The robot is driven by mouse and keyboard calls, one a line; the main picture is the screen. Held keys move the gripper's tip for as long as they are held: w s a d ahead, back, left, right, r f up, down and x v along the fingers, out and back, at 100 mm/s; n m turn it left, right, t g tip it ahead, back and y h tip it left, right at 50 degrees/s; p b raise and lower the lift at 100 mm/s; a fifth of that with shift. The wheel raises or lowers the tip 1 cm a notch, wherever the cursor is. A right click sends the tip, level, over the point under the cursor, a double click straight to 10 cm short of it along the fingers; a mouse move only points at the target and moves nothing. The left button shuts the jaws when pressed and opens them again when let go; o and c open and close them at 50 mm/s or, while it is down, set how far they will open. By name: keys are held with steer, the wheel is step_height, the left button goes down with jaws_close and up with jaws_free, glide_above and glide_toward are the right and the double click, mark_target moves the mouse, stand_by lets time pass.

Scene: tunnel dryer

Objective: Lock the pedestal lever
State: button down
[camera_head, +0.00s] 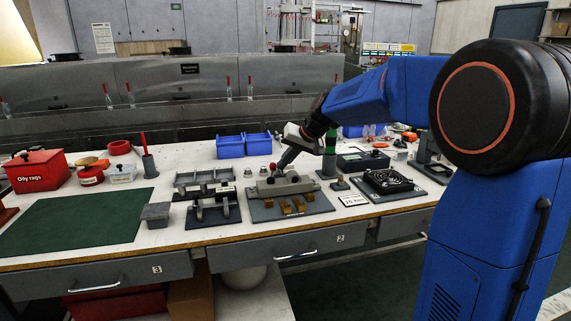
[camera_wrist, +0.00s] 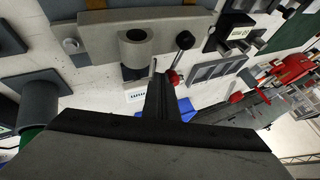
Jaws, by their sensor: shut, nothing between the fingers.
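A grey pedestal fixture (camera_head: 287,186) stands on a dark base plate (camera_head: 317,203), with several brown blocks at its front. In the wrist view, its grey body (camera_wrist: 105,40) carries a short hollow cylinder (camera_wrist: 137,50). A small lever-like part with a red knob (camera_wrist: 172,77) shows beside the fixture; the red knob also shows in the head view (camera_head: 272,166). A dark ball knob (camera_wrist: 184,40) is close by. My gripper (camera_head: 278,172) is shut and empty, pointing down at the rear of the fixture. Its dark fingers (camera_wrist: 160,98) are right beside the red knob; contact cannot be told.
A grey bracket fixture (camera_head: 213,213) stands to the left, with a green mat (camera_head: 80,222) beyond it. Blue bins (camera_head: 230,147) are behind. A black fan unit (camera_head: 388,181) and a green-topped post (camera_head: 330,150) are to the right. The mat is bare.

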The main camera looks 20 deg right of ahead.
steer(key=n, duration=0.1)
steer(key=w+a+n+g+y, duration=0.1)
steer(key=shift+w+n, duration=0.15)
steer(key=shift+n, duration=0.25)
steer(key=a+n+g, duration=0.1)
steer(key=w+n+g+y, duration=0.1)
steer(key=n, duration=0.1)
steer(key=shift+a+n, duration=0.3)
steer(key=shift+a, duration=0.05)
steer(key=a+n+g, duration=0.2)
steer(key=n+y, duration=0.1)
steer(key=n, duration=0.1)
steer(key=shift+w+a+g, duration=0.25)
steer(key=shift+a+g, duration=0.15)
steer(key=shift+a, duration=0.15)
